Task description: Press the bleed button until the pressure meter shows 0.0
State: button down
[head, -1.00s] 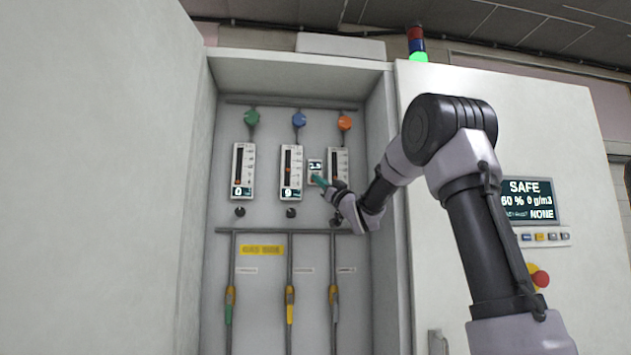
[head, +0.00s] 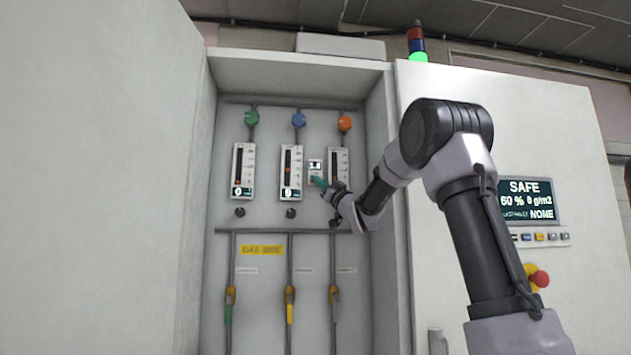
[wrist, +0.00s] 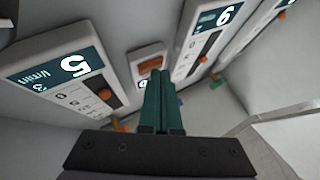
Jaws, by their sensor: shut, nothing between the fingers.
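The small pressure meter (head: 315,165) is on the cabinet's back panel, between the middle and right flow meters. Its display seems to read about 1.0, though the digits are small. My gripper (head: 319,182) is shut and empty, with its green fingertips at the lower part of the meter unit. In the wrist view the shut fingers (wrist: 158,82) point at the meter unit (wrist: 147,58) and cover much of its face.
Green, blue and orange knobs sit above. Several pipes with valves run below. Cabinet side walls enclose the space. A screen (head: 527,199) at right reads SAFE.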

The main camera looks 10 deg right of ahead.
dwell(0.5)
jog(key=shift+s, duration=0.7)
jog(key=s, duration=0.5)
jog(key=shift+a, duration=0.1)
dwell(0.8)
